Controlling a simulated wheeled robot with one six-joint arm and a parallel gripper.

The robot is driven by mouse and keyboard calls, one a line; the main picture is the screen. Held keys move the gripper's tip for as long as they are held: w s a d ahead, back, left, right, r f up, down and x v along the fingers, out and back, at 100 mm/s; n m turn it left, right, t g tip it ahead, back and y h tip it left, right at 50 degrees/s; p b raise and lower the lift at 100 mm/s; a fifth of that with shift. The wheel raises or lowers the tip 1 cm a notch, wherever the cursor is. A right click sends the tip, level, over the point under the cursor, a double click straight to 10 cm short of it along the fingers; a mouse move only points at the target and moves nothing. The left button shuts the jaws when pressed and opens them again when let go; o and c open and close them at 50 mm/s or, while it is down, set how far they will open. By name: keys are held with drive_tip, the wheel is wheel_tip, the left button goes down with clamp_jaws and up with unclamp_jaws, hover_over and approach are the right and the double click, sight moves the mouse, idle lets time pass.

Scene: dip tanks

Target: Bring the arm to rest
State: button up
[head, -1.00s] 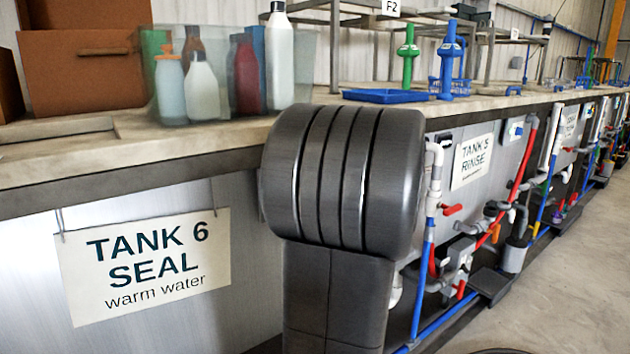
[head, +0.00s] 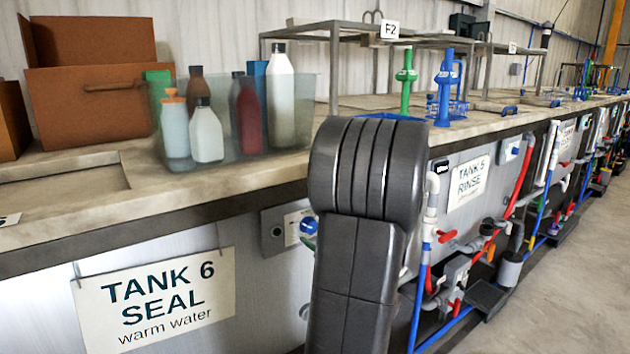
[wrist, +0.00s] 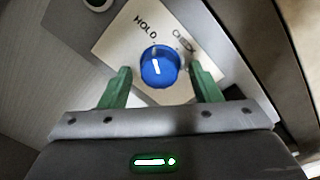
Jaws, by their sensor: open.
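My gripper (wrist: 160,78) is open in the wrist view, its two green fingers apart with nothing gripped. A round blue knob (wrist: 159,67) with a white mark shows between the fingertips; I cannot tell whether they touch it. The mark points up, roughly toward the word HOLD on the pale label plate (wrist: 118,42); a second word, apparently CHECK, is to the right. In the head view the blue knob (head: 297,230) is on the tank front right of the TANK 6 SEAL sign (head: 158,300). My dark arm stands in front, hiding most of my gripper.
The counter edge (head: 150,215) runs above the knob. A clear bin (head: 240,140) of bottles and a brown box (head: 90,100) stand on it. Pipes and valves (head: 455,270) line the tanks to the right. The floor (head: 570,300) at far right is clear.

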drive_tip(key=shift+r+m+p, duration=0.15)
drive_tip(key=shift+m+p, duration=2.55)
drive_tip(key=shift+p, duration=1.75)
drive_tip(key=shift+m+p, duration=0.5)
drive_tip(key=shift+p, duration=0.1)
drive_tip(key=shift+f, duration=0.2)
